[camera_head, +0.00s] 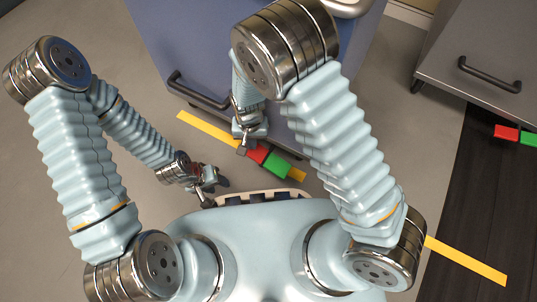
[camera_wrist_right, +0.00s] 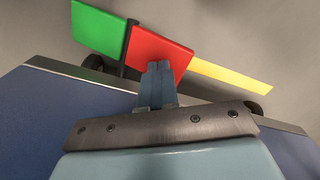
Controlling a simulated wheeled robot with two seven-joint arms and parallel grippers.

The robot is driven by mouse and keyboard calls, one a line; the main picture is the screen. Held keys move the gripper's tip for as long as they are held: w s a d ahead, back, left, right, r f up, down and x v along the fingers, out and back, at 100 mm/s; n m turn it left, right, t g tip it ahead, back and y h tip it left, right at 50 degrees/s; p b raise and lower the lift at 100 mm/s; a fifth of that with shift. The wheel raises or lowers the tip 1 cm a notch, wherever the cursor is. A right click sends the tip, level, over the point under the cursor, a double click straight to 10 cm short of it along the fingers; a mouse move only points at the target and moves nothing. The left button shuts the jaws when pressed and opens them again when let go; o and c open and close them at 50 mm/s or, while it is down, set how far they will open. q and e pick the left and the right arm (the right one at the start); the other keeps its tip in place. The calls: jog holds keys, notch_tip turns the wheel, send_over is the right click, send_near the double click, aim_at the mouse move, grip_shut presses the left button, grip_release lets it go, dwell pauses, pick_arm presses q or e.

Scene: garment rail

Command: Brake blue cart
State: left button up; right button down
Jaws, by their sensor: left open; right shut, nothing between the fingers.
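The blue cart (camera_head: 165,45) stands ahead of me, with a dark handle (camera_head: 198,92) on its front. At its lower edge sit a red pedal (camera_head: 259,153) and a green pedal (camera_head: 278,166), side by side. In the right wrist view the red pedal (camera_wrist_right: 160,52) and green pedal (camera_wrist_right: 98,30) stick out past the cart's edge. My right gripper (camera_head: 247,145) is shut and empty at the red pedal; its fingertips (camera_wrist_right: 158,70) overlap the pedal in the wrist view. I cannot tell if they touch. My left gripper (camera_head: 218,184) is open and empty, low and left of the pedals.
A grey cart (camera_head: 480,50) with its own handle (camera_head: 490,76), red pedal (camera_head: 506,133) and green pedal (camera_head: 529,139) stands at the right. A yellow floor strip (camera_head: 205,130) runs under the blue cart's front. Grey floor is free at the left.

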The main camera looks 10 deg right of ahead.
jog(key=shift+f+b, duration=0.9)
jog(key=shift+f, duration=0.4)
dwell(0.9)
jog(key=shift+f, duration=0.25)
notch_tip(320, 180, up, 7)
jog(key=p, duration=0.6)
dwell(0.4)
dwell(0.4)
